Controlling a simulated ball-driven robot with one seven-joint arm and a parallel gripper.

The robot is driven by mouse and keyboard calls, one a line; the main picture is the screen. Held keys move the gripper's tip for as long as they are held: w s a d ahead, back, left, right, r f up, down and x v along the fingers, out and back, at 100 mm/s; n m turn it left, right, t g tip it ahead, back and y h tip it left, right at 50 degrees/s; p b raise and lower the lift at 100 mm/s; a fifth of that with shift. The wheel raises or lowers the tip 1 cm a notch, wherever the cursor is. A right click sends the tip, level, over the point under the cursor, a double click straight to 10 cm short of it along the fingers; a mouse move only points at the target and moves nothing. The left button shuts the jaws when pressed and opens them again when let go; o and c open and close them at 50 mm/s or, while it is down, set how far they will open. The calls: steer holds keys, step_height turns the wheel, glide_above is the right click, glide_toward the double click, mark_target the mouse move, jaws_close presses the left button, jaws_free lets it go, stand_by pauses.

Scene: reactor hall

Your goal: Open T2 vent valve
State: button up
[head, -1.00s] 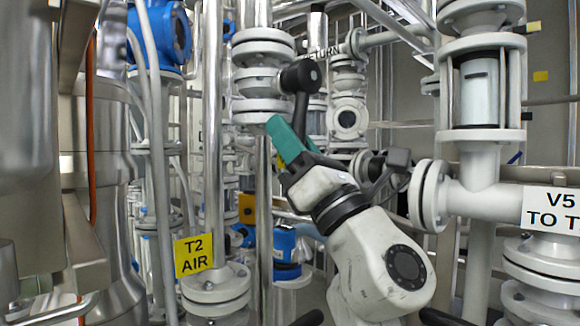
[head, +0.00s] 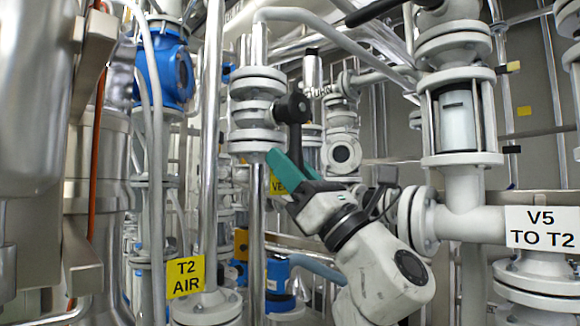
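The valve body (head: 257,112), a pale flanged unit on a vertical pipe, stands at the centre left. A round black hub (head: 294,108) sits on its right side, and a black lever (head: 295,140) hangs down from it. My gripper (head: 290,165) has teal fingers, one on each side of the lever's lower end, and appears shut on it. The lever's tip is hidden between the fingers. A yellow label (head: 279,186) reading "VE" is partly covered by my gripper.
The yellow "T2 AIR" label (head: 186,277) hangs at lower left. The white "V5 TO T2" label (head: 542,228) is on the right pipe. A blue instrument (head: 165,70) and steel vessels crowd the left. Pipes and flanges (head: 415,220) stand close to my arm.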

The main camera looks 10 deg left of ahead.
mark_target(297, 93)
steer(key=shift+o, duration=1.4)
steer(key=shift+w+f, duration=0.1)
steer(key=r, duration=0.1)
steer(key=r+p, duration=0.1)
steer(key=r, duration=0.1)
steer(key=shift+d+r+p, duration=0.25)
steer(key=shift+r+p, duration=0.1)
steer(key=shift+p, duration=0.05)
steer(key=shift+o, duration=0.3)
steer(key=s+r+p, duration=0.1)
steer(key=r, duration=0.1)
steer(key=s+r+p, duration=0.2)
steer(key=s+d+r+p, duration=0.1)
steer(key=r, duration=0.1)
steer(key=shift+s+r, duration=0.1)
steer(key=shift+s, duration=0.15)
steer(key=s+r+p, duration=0.1)
steer(key=s+p, duration=0.1)
steer(key=s+d+r+p, duration=0.1)
steer(key=s+p, duration=0.1)
steer(key=s, duration=0.1)
steer(key=s+r+p, duration=0.1)
steer(key=s+p, duration=0.1)
steer(key=shift+s+d, duration=0.15)
steer(key=shift+d, duration=0.15)
steer(key=shift+c, duration=0.2)
steer(key=shift+s+d+r+p, duration=0.1)
steer(key=shift+s+d+p, duration=0.3)
steer(key=shift+s+p, duration=0.6)
